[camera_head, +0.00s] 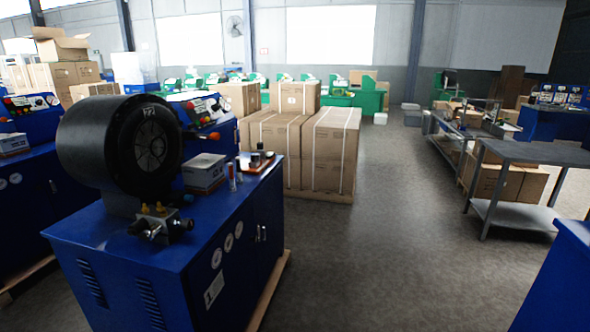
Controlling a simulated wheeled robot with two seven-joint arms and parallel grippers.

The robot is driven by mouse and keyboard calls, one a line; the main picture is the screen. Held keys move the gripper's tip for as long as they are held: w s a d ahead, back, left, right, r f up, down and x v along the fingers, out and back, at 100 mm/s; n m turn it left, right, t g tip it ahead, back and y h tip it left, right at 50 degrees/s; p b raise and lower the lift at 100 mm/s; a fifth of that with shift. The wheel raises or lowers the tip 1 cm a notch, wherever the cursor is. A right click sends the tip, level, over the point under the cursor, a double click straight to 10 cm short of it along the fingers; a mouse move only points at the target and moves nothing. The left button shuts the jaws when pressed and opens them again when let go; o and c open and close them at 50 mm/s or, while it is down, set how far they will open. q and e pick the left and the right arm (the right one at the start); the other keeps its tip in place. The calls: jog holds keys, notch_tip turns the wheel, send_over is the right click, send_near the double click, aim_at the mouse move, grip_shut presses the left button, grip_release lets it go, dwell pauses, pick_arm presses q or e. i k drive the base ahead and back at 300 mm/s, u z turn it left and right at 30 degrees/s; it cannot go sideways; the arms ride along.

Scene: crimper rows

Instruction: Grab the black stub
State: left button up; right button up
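No single thing can be picked out for certain as the black stub. Small dark upright pieces (261,153) stand on a tray (271,166) at the far right end of the blue crimper cabinet's top. They are too small to make out in detail. A large round black crimper head (110,150) sits at the left of the same cabinet (185,275). A metal block with brass fittings (160,225) is at its near edge. Neither of my grippers is in view.
A white box (204,173) and small red-and-white tubes (232,177) stand between the crimper head and the tray. Strapped cartons (330,150) stand behind the cabinet. A grey metal table (535,153) stands at the right. The floor (400,230) between is clear.

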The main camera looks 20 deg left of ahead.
aim_at(238, 168)
jog(key=i, duration=3.95)
jog(key=u, duration=1.15)
